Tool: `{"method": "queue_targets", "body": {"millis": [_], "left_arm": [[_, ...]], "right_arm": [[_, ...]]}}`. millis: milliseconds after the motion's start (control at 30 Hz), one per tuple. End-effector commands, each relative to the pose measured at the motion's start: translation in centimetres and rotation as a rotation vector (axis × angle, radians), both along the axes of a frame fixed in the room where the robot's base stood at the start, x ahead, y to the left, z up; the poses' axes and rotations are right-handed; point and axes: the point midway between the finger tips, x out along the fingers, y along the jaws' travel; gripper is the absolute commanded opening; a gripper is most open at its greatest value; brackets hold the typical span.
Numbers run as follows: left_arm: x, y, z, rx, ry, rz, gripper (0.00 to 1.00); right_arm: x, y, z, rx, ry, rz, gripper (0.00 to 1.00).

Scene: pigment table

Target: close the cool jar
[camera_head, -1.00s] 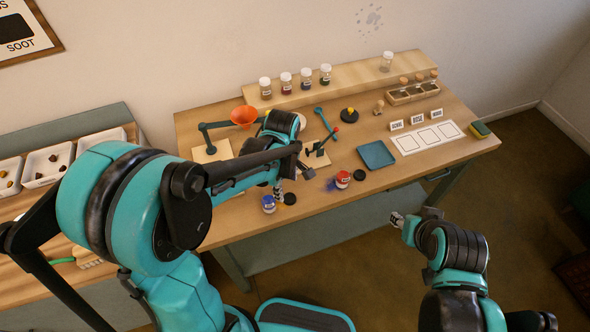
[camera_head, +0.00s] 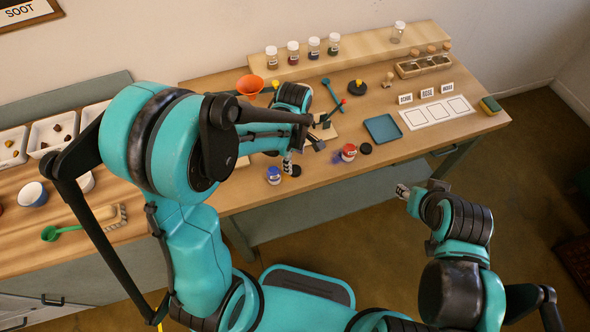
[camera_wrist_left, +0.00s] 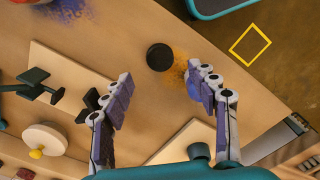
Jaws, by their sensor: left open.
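The blue-labelled jar (camera_head: 274,175), which looks like the cool jar, stands near the front edge of the table. A black lid (camera_head: 296,170) lies just right of it. My left gripper (camera_head: 288,164) hangs pointing down just behind the jar and lid. In the left wrist view the open left gripper (camera_wrist_left: 158,72) has nothing between its fingers. A black round lid (camera_wrist_left: 159,57) lies on the table just beyond the fingertips. My right gripper (camera_head: 402,190) is off the table's front, too small to read.
A red jar (camera_head: 348,152) with another black lid (camera_head: 365,148) stands to the right, blue powder beside it. A blue tray (camera_head: 383,128) lies further right. A stand (camera_wrist_left: 62,85) on a wooden board is close to the left gripper.

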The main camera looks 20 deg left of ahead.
Motion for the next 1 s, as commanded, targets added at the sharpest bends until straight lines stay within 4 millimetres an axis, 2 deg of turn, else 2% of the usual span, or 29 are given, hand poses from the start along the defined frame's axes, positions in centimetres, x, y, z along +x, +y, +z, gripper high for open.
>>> {"method": "queue_targets", "body": {"millis": [133,300,433,833,867,900,1000], "left_arm": [[0.0,0.0,-0.6,0.0,0.0,0.0,0.59],[-0.1,-0.3,-3.4,0.0,0.0,-0.001,0.59],[-0.1,-0.3,-4.8,0.0,0.0,0.0,0.59],[-0.1,-0.3,-5.2,0.0,0.0,0.0,0.59],[-0.1,-0.3,-5.2,0.0,0.0,0.0,0.57],[-0.1,-0.3,-5.2,0.0,0.0,0.0,0.47],[-0.1,-0.3,-5.2,0.0,0.0,0.0,0.29]], "right_arm": [[0.0,0.0,-0.3,0.0,0.0,0.0,0.4],[0.0,0.0,-1.6,0.0,0.0,0.0,0.4],[0.0,0.0,-2.1,0.0,0.0,0.0,0.4],[0.0,0.0,-2.0,0.0,0.0,0.0,0.4],[0.0,0.0,-2.0,0.0,0.0,0.0,0.4],[0.0,0.0,-2.0,0.0,0.0,0.0,0.4],[0.0,0.0,-2.0,0.0,0.0,0.0,0.4]]}}
